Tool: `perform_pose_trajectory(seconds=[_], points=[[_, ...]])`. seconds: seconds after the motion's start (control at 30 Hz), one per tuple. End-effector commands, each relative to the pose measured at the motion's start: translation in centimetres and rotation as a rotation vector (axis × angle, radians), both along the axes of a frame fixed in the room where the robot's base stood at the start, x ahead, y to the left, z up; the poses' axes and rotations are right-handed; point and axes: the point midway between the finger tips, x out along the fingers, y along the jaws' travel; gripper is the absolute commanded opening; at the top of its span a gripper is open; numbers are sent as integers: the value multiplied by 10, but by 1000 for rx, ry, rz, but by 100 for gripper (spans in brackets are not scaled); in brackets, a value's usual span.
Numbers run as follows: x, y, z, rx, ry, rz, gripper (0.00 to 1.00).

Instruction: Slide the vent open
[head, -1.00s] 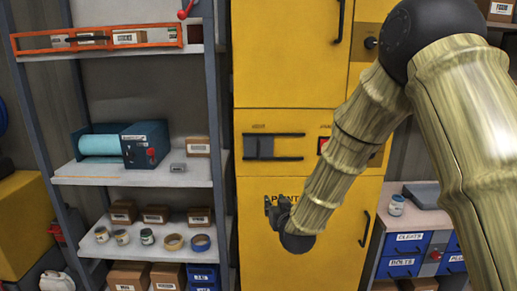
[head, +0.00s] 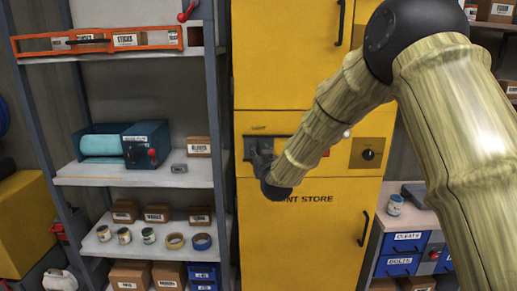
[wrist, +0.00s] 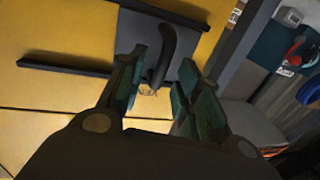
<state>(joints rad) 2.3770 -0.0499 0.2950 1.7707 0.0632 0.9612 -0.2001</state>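The vent is a dark grey plate (head: 249,148) set between two dark horizontal rails on the yellow cabinet. In the wrist view the plate (wrist: 131,32) carries a dark, curved handle (wrist: 168,48). My gripper (head: 262,152) is in front of the vent in the head view and hides much of it. In the wrist view my gripper (wrist: 160,68) has its two fingers apart, with the handle between them. Gaps show on both sides of the handle, and the fingers do not look closed on it.
The yellow cabinet (head: 290,240) has a lower door with a handle (head: 364,229) and a panel with a black knob (head: 368,154). A shelf rack (head: 110,180) with a blue machine, cans, tape rolls and boxes stands at left. Blue drawers (head: 402,243) are at right.

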Motion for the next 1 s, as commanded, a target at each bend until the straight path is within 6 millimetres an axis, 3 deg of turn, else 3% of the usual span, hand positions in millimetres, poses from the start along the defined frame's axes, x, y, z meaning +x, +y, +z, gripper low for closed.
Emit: perform_pose_trajectory(seconds=[0.2, 0.6, 0.8, 1.0], points=[[20, 4, 0, 1, 1, 0, 34], [25, 5, 0, 1, 0, 0, 34], [25, 5, 0, 0, 0, 0, 0], [24, 6, -1, 0, 0, 2, 0]])
